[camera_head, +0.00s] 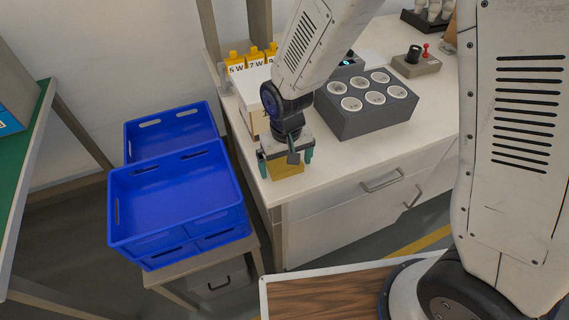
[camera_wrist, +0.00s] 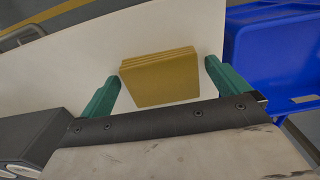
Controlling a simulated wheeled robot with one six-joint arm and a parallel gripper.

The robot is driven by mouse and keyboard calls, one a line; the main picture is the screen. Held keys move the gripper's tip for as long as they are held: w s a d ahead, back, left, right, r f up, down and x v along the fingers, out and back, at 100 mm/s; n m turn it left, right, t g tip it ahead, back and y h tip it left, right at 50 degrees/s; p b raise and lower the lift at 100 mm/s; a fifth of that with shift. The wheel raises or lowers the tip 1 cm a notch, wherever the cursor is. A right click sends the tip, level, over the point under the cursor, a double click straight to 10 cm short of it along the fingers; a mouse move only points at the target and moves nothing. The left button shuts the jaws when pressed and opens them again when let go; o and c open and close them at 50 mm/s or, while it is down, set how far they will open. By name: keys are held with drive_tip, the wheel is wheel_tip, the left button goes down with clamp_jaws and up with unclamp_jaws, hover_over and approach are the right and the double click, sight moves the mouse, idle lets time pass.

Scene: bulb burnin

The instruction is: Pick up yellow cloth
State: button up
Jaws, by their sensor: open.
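The yellow cloth (camera_wrist: 160,80) looks like a folded, layered square pad. It lies on the white bench top (camera_wrist: 70,70) near the front left corner. In the head view the cloth (camera_head: 286,168) shows partly below my gripper (camera_head: 287,158), whose body covers the rest. In the wrist view my gripper (camera_wrist: 165,92) has its two green fingers spread wide, one on each side of the cloth. Bare gaps show between the cloth and both fingers. Nothing is held.
Blue crates (camera_head: 178,200) stand left of the bench, close to its edge. A grey block with round white sockets (camera_head: 368,102) is right of my gripper. Yellow labelled holders (camera_head: 252,60) stand behind. A control box with a red lever (camera_head: 416,62) sits further right.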

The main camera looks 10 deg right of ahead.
drive_tip(key=c, duration=1)
drive_tip(key=shift+r, duration=0.1)
